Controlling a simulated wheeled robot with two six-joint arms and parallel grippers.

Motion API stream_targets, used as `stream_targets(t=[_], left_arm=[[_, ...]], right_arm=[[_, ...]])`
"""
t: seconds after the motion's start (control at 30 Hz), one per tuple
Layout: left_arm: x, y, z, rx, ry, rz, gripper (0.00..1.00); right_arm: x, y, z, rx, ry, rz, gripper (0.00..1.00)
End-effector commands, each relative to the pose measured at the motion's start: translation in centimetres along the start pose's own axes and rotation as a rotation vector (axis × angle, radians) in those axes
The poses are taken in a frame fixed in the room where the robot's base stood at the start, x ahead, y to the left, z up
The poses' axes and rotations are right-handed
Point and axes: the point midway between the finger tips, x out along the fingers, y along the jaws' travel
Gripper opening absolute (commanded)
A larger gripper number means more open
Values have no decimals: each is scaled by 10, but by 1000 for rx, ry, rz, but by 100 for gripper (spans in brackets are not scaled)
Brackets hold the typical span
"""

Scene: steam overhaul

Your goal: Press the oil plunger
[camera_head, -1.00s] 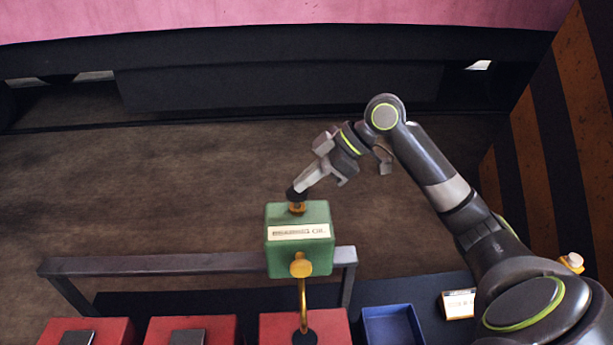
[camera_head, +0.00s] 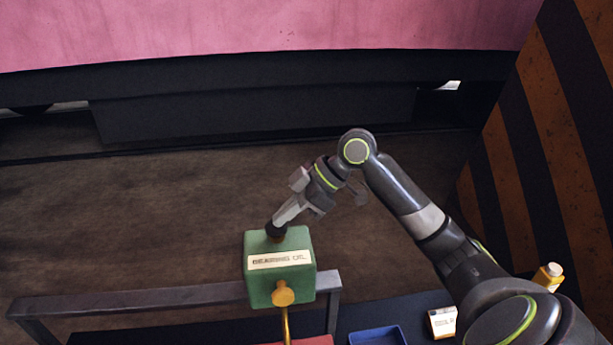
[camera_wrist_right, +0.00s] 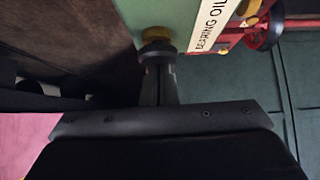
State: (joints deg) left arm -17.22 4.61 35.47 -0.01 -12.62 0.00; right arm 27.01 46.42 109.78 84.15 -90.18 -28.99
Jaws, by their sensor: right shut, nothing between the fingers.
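The green oil box (camera_head: 293,275) carries a "BEARING OIL" label and a brass spout piece on its front. The oil plunger's dark knob (camera_head: 275,230) is at the top of the box, with a little brass below it. My right gripper (camera_head: 281,221) is shut, its fingertips against the knob from above at a slant. In the right wrist view the shut fingers (camera_wrist_right: 158,72) meet the dark knob (camera_wrist_right: 157,48), close to the green box (camera_wrist_right: 176,18). Nothing is held between the fingers. My left gripper is not in view.
A blue tray (camera_head: 377,337) and a small white labelled box (camera_head: 442,322) are at the lower right. A yellow bottle (camera_head: 549,276) stands near my right arm. A striped orange and black panel (camera_head: 530,170) is at the right.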

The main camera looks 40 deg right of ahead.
Motion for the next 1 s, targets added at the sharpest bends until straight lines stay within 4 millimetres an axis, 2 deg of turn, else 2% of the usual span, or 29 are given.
stream_targets(t=[0.03, 0.27, 0.3, 0.4, 0.8, 1.0], left_arm=[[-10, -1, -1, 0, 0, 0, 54], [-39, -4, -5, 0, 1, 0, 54], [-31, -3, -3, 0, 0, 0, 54], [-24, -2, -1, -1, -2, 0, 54], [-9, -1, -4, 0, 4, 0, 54], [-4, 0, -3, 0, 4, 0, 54]], right_arm=[[-7, 0, -7, 2, -1, 0, 0], [-27, 3, -33, 2, 5, 12, 0], [-29, 4, -27, 1, 2, 16, 0], [-42, 4, -25, -1, 1, 19, 0], [-97, 3, -26, -1, 3, 19, 0], [-115, 3, -27, -1, 5, 17, 0]])
